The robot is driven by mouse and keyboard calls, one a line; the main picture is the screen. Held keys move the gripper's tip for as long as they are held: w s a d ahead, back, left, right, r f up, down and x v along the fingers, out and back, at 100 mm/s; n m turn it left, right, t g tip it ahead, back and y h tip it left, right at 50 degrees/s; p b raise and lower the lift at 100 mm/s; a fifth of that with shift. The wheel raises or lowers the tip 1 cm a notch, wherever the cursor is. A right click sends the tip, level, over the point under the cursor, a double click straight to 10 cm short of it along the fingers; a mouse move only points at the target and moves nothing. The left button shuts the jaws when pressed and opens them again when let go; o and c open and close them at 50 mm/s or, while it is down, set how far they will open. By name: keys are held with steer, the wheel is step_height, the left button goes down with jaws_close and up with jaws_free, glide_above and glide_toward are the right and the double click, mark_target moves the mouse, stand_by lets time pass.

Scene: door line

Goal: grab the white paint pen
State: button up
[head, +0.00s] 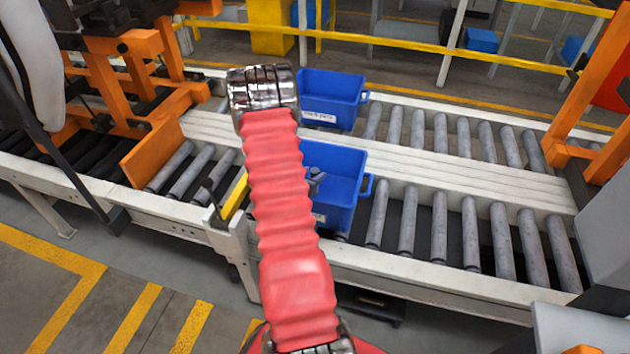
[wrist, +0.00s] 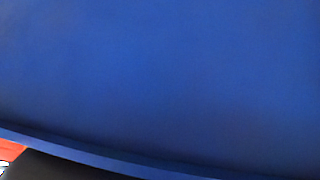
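I cannot make out the white paint pen in either view. Two blue bins stand on the rollers in the head view: a far bin (head: 345,88) and a near bin (head: 345,215). My red arm covers the left side of both. A small dark grey thing (head: 315,180) shows at the near bin beside my arm; I cannot tell what it is. My gripper's fingers do not show in either view. A plain blue surface (wrist: 160,70) fills most of the wrist view, with a blue edge along the bottom.
A roller conveyor (head: 440,230) runs across the head view, with a pale divider (head: 470,180) between its two lanes. Orange frames stand at left (head: 145,150) and right (head: 590,85). The rollers right of the bins are clear. A yellow rail (head: 400,42) crosses behind.

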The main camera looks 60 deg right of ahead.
jaws_close()
steer(key=shift+r, duration=0.1)
stand_by(0.5)
step_height(320, 180, up, 10)
stand_by(0.6)
stand_by(0.5)
